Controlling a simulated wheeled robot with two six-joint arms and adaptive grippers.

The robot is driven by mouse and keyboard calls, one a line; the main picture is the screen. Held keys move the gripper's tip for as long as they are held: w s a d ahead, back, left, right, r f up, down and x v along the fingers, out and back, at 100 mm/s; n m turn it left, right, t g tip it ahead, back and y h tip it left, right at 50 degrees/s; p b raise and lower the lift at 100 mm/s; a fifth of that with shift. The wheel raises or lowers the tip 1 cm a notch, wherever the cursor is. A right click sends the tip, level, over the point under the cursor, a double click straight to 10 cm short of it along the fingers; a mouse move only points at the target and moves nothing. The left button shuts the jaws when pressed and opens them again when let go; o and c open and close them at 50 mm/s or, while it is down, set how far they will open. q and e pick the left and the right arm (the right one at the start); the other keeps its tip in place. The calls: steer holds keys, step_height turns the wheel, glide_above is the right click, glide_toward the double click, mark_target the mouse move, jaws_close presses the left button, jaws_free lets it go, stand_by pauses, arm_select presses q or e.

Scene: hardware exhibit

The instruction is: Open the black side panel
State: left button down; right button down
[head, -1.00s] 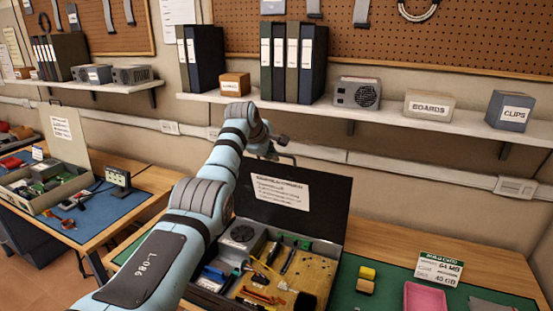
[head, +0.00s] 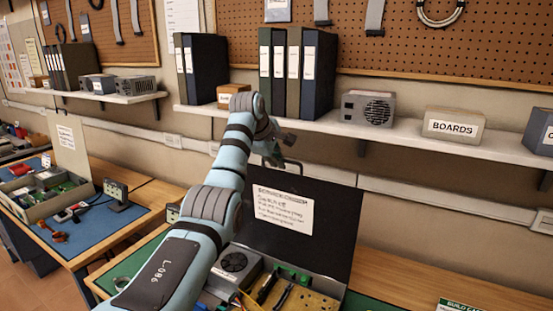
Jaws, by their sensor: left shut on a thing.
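The black side panel (head: 333,212) stands raised, leaning back behind an open grey case in the head view. A white printed sheet (head: 284,210) is stuck on its inner face. My left gripper (head: 274,160) is at the panel's upper edge, left of its middle, and is shut on the panel there. The wrist partly hides the exact contact. My left arm covers the left side of the case. Inside the case are a grey fan unit (head: 234,263) and a yellowish board (head: 318,301). The front of the case is out of frame. My right gripper is not in view.
A wall shelf (head: 400,140) behind the panel carries binders (head: 279,70), a small orange box (head: 233,97), a grey fan box (head: 368,108) and a boards box (head: 453,126). A second table with an open case (head: 45,195) stands at left. Bare wood shows right of the panel.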

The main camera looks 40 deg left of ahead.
arm_select(q)
steer(key=c, duration=1.8)
jaws_free()
steer(key=shift+w+d+f, duration=0.15)
steer(key=shift+f, duration=0.15)
steer(key=shift+o, duration=0.4)
steer(key=shift+w, duration=0.2)
steer(key=shift+r, duration=0.2)
steer(key=v, duration=1.2)
steer(key=shift+w+f, duration=0.1)
steer(key=shift+a, duration=0.25)
